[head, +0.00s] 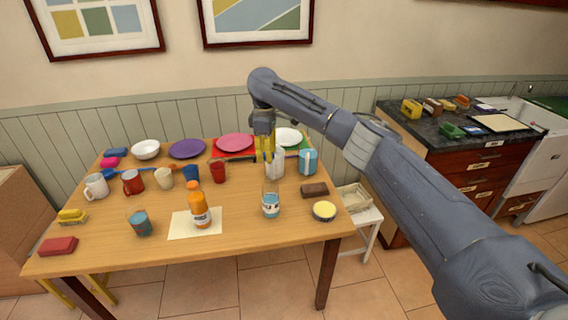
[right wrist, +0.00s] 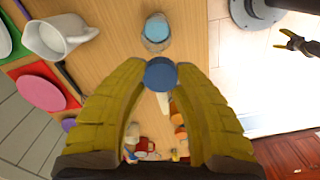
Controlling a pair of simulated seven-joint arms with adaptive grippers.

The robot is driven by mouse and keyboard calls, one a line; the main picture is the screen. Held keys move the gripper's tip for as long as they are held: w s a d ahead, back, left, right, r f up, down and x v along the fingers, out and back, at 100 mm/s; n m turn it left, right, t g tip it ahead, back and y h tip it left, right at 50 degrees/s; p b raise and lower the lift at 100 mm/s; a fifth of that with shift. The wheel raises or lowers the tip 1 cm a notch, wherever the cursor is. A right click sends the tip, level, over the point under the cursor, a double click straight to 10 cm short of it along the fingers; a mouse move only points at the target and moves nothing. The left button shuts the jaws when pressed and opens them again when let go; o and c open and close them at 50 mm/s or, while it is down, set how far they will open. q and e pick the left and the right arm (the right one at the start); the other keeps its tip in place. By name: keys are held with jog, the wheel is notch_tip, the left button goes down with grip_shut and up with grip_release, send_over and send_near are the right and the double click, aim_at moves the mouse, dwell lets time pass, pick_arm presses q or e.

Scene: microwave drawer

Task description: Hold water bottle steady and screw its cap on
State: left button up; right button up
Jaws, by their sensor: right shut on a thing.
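The water bottle (head: 271,203), clear with a blue and white label, stands upright near the table's front right. The right wrist view shows its round top from above (right wrist: 156,30), light blue inside. My right gripper (head: 265,152) is above the table, behind the bottle and apart from it, pointing down. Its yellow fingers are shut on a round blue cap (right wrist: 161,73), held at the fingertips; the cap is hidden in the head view. My left gripper (right wrist: 298,44) shows small at the right edge of the right wrist view, off the table, its fingers apart and empty.
An orange bottle (head: 199,212) stands on a paper sheet left of the water bottle. A white pitcher (head: 275,166) is just behind, under my right gripper. A brown block (head: 314,190) and a yellow-topped tin (head: 324,210) lie to the right. Cups and plates fill the back.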

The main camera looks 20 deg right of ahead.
aim_at(268, 174)
jog(key=shift+w+a+r, duration=0.15)
jog(key=shift+w+a, duration=0.15)
jog(key=shift+a, duration=0.1)
jog(key=shift+w+d+f, duration=0.1)
jog(key=shift+d+f, duration=0.1)
jog(key=shift+d, duration=0.05)
jog(key=shift+d+f, duration=0.1)
jog(key=shift+d, duration=0.3)
jog(key=shift+f, duration=0.15)
jog(key=shift+f, duration=1.85)
pick_arm(q)
jog(key=shift+o, duration=0.3)
